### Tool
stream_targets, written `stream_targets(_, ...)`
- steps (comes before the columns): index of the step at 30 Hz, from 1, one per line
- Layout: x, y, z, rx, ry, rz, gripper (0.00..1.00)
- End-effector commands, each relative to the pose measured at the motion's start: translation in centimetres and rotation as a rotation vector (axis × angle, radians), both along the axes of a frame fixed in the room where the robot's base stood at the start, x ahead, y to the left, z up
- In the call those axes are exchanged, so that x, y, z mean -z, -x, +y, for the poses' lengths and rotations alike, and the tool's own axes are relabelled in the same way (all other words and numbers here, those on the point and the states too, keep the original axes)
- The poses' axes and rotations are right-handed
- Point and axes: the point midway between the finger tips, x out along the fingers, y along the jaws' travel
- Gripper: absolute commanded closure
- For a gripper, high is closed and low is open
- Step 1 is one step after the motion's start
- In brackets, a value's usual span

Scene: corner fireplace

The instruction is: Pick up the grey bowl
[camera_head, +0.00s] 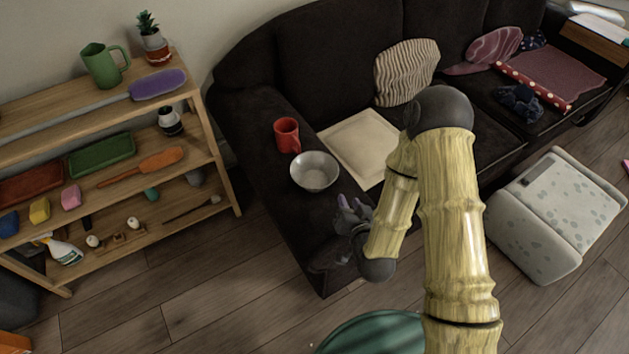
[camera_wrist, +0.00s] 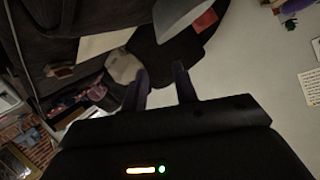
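The gripper is open and empty.
A red mug (camera_head: 287,135) stands close behind the bowl. A flat cream cushion (camera_head: 358,146) lies right of it, and a striped cushion (camera_head: 405,72) leans behind. A wooden shelf (camera_head: 225,184) stands left. A pale spotted pouf (camera_head: 555,215) is on the right.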

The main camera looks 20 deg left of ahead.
Motion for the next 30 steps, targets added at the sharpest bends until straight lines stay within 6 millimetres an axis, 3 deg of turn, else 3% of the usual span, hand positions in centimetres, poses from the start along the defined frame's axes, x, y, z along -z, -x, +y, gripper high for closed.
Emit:
stream_targets(11, 0.8, -1.0, 0.6, 0.000, 0.000, -0.002, 0.71)
stream_targets(24, 3.0, -7.2, 4.0, -0.001, 0.000, -0.002, 0.71)
stream_targets(30, 3.8, -8.8, 4.9, -0.002, 0.002, 0.001, 0.71)
